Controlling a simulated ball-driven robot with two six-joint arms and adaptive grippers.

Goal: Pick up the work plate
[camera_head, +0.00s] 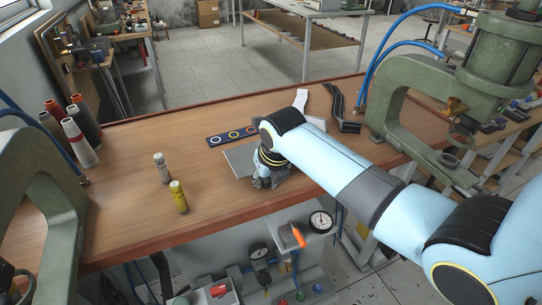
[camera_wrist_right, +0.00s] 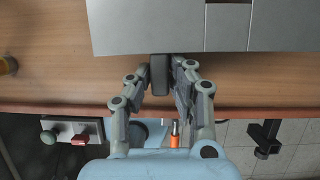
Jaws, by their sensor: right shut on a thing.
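The work plate (camera_head: 238,160) is a flat grey plate on the wooden bench in the head view, partly hidden by my right arm. In the right wrist view the plate (camera_wrist_right: 145,30) fills the top, with thin seams on its right part. A dark block (camera_wrist_right: 160,76) sits at its near edge, like a handle. My right gripper (camera_head: 262,182) is at the plate's near side. In the wrist view its fingers (camera_wrist_right: 170,78) are shut on the dark block. I cannot tell whether the plate is raised. My left gripper is not in view.
A green press (camera_head: 400,97) stands at the right and another (camera_head: 45,180) at the left. Two small cylinders, grey (camera_head: 162,168) and yellow (camera_head: 179,197), stand left of the plate. A dark strip with coloured rings (camera_head: 232,134) lies behind it.

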